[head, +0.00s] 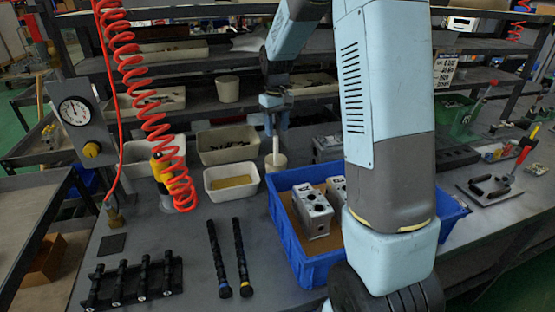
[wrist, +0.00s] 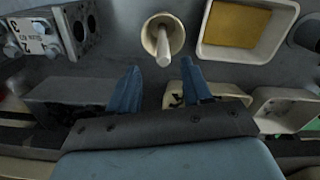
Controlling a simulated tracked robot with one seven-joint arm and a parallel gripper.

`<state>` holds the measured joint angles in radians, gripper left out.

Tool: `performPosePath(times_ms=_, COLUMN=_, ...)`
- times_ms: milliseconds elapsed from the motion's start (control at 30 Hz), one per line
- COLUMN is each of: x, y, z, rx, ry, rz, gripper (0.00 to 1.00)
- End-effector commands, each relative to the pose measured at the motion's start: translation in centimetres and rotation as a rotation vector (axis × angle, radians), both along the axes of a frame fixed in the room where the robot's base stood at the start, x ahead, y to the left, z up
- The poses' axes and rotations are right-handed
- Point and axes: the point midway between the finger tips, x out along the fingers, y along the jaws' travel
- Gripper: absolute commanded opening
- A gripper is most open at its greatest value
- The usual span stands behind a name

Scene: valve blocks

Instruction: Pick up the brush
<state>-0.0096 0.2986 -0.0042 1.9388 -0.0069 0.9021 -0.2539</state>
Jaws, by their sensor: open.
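The brush shows as a pale upright handle (head: 275,146) standing in a small cream cup (head: 277,166), just behind the blue crate's back left corner. Its bristles are hidden in the cup. In the wrist view the handle (wrist: 163,50) rises from the round cup (wrist: 153,33), ahead of my fingertips and in line with the gap between them. My gripper (head: 274,124) is above the cup in the head view, pointing down. In the wrist view my gripper (wrist: 161,65) has two blue fingers spread apart with nothing between them.
A blue crate (head: 292,248) with metal valve blocks (head: 314,214) stands to the front right of the cup. A cream bin with yellow contents (head: 231,183) is close on its left. Another bin (head: 228,145) and shelves stand behind.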

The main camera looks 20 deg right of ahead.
Motion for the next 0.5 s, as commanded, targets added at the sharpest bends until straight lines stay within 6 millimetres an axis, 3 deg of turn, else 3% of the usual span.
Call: performPosePath(times_ms=500, x=-0.2, y=0.4, z=-5.7, rx=0.0, ry=0.003, rz=-0.002, gripper=0.49)
